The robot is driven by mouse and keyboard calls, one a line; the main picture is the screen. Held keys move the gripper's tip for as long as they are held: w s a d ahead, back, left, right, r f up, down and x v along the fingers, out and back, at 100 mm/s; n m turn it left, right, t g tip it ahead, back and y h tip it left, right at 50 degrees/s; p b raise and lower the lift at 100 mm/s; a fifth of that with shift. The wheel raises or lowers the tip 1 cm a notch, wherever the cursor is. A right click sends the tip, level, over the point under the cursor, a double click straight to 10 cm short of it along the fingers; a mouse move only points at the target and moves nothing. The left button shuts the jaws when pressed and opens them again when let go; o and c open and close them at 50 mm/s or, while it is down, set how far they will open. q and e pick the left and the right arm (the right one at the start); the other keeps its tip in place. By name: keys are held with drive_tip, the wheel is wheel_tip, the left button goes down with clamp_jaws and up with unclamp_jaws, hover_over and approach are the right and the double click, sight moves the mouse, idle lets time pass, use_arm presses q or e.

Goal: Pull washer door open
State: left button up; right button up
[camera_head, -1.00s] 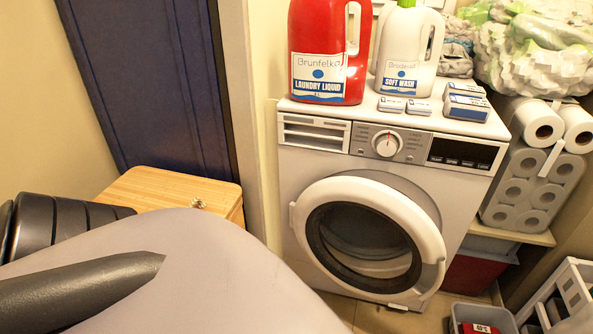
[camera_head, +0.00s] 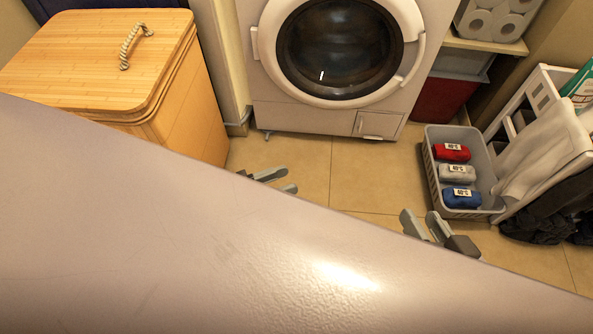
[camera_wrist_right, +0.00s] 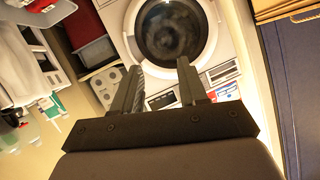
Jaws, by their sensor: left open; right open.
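The white washer (camera_head: 300,118) stands at the top of the head view. Its round door has a white ring and dark glass (camera_head: 340,48), and looks shut. A curved door handle (camera_head: 415,62) is on the ring's right side. In the right wrist view the picture is turned and the door glass (camera_wrist_right: 172,35) is beyond my fingers. My left gripper (camera_head: 279,181) is open and empty, below the washer in the picture. My right gripper (camera_head: 425,225) is open and empty, below and right of the door; it also shows in the right wrist view (camera_wrist_right: 161,75). Neither touches the door.
A wooden hamper (camera_head: 95,60) with a rope handle stands left of the washer. A grey basket (camera_head: 432,180) with several rolled cloths is on the right, beside a white rack (camera_head: 505,110) with hanging laundry. The tiled floor (camera_head: 300,155) before the washer is clear.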

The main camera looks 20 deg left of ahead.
use_arm(q)
drive_tip(key=b+x, duration=0.1)
drive_tip(key=x, duration=0.5)
clamp_jaws()
use_arm(e)
drive_tip(key=shift+w+a+f+y, duration=0.15)
drive_tip(key=shift+a+y, duration=0.25)
drive_tip(key=shift+a, duration=0.3)
idle(0.6)
use_arm(q)
unclamp_jaws()
drive_tip(key=p+v, duration=0.1)
drive_tip(key=v, duration=0.6)
drive_tip(key=shift+p, duration=0.3)
use_arm(e)
drive_tip(key=shift+s+d+h, duration=0.2)
drive_tip(key=shift+d+h, duration=0.4)
drive_tip(key=shift+d, duration=0.3)
